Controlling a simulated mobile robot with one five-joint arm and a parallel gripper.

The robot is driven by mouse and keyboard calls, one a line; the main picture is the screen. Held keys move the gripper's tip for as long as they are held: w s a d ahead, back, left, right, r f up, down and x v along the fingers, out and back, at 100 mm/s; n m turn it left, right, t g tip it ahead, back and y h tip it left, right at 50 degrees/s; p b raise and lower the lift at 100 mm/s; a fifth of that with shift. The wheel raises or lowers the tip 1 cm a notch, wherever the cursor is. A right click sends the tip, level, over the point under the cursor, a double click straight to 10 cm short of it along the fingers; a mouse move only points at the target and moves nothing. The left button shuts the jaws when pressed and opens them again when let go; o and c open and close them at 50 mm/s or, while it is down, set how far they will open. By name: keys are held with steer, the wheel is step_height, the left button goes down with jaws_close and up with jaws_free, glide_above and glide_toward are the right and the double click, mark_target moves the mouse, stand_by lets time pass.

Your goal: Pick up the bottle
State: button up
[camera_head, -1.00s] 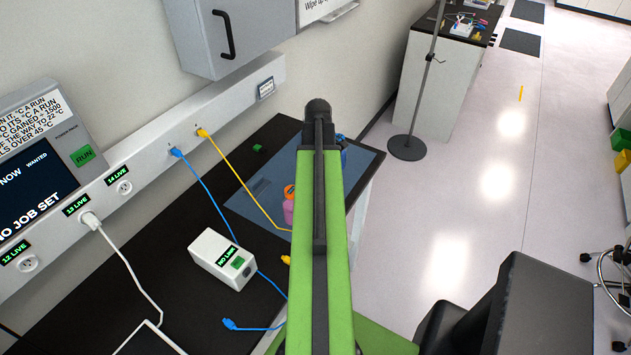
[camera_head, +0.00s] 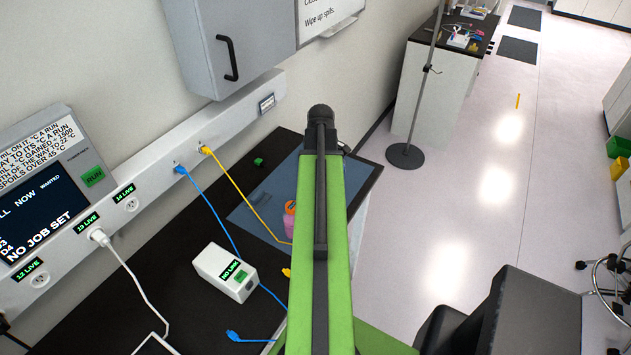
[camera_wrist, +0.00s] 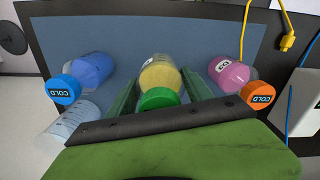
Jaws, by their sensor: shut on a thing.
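In the wrist view, a bottle with a yellow body and green cap (camera_wrist: 159,75) is between the two green fingers of my gripper (camera_wrist: 160,90). The fingers are shut on it, one on each side. A blue bottle with a blue cap marked COLD (camera_wrist: 92,68) lies to the left in the picture. A pink bottle with an orange cap marked COLD (camera_wrist: 232,73) is to the right. In the head view, the pink bottle (camera_head: 288,226) shows left of my green arm. My arm hides the gripper and the held bottle there.
A clear graduated container (camera_wrist: 72,120) is at the wrist view's lower left. The blue mat (camera_head: 250,210) lies on a black bench (camera_head: 150,262). A white NO LINK box (camera_head: 224,270), a blue cable (camera_head: 212,210) and a yellow cable (camera_head: 232,183) lie close by. Open floor is at right.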

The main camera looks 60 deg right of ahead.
steer(key=s+d+r+p, duration=0.3)
steer(key=s+r+p, duration=0.2)
steer(key=s, duration=0.5)
steer(key=shift+s+r, duration=0.25)
steer(key=shift+r, duration=0.4)
steer(key=o, duration=1)
jaws_close()
